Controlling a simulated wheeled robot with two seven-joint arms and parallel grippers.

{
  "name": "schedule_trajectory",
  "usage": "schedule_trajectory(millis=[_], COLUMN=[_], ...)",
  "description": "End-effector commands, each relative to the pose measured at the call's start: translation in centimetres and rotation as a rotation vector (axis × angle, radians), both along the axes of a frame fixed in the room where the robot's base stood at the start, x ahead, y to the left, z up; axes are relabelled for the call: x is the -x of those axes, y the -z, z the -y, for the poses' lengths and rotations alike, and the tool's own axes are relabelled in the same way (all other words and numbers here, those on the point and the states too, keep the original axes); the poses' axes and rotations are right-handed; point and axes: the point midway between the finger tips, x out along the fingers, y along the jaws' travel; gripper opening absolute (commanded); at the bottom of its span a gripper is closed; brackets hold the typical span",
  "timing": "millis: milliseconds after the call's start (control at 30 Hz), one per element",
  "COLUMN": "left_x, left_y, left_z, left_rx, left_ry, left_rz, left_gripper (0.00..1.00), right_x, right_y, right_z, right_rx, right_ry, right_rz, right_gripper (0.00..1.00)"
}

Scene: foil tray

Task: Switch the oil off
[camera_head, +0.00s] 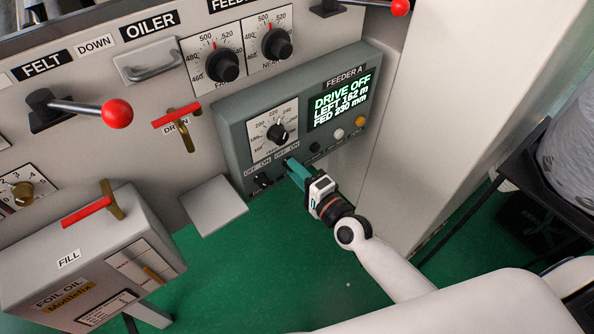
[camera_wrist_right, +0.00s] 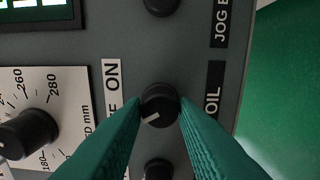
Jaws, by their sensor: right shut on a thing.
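The oil switch (camera_wrist_right: 158,108) is a small black round knob beside the OIL label (camera_wrist_right: 212,92) in the right wrist view. Its white mark points to the lower left, toward the OFF end of its partly covered OFF–ON label. My right gripper (camera_wrist_right: 160,101) has its teal fingers on both sides of this knob and is shut on it. In the head view my right gripper (camera_head: 287,163) reaches the lower part of the grey feeder box (camera_head: 235,130) and hides the knob. My left gripper is not in view.
A second switch knob (camera_head: 262,180) sits close beside the oil switch. The mm dial (camera_head: 277,134) is above, and the display (camera_head: 340,98) reads DRIVE OFF. A red-handled drain valve (camera_head: 178,116) and a foil oil box (camera_head: 85,255) are at left.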

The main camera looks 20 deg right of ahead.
Motion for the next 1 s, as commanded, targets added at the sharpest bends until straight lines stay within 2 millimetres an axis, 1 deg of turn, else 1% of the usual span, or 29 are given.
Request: schedule_trajectory(millis=[133, 167, 200, 267, 533, 667, 767, 1000], left_x=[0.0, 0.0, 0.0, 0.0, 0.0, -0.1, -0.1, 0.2], left_y=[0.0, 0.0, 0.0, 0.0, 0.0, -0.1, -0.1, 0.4], left_z=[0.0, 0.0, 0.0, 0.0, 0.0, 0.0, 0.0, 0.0], left_rx=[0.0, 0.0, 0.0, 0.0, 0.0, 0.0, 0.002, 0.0], left_ry=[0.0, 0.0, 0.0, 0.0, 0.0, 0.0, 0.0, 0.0], left_rz=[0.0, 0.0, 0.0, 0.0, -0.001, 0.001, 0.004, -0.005], left_gripper=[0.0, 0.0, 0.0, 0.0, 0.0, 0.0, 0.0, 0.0], right_x=[0.1, 0.1, 0.1, 0.1, 0.1, 0.9, 2.5, 7.4], right_y=[0.2, 0.2, 0.2, 0.2, 0.1, 0.1, 0.1, 0.2], right_z=[0.0, 0.0, 0.0, 0.0, 0.0, 0.3, 0.9, 2.6], right_rx=[0.003, 0.003, 0.003, 0.002, 0.001, 0.002, 0.004, 0.003], right_ry=[-0.002, -0.002, -0.002, -0.001, -0.001, 0.0, -0.002, -0.003], right_rz=[-0.004, -0.004, -0.004, -0.003, -0.002, -0.002, -0.004, -0.005], right_gripper=[0.04, 0.31, 0.38, 0.48, 0.48, 0.48, 0.48, 0.48])
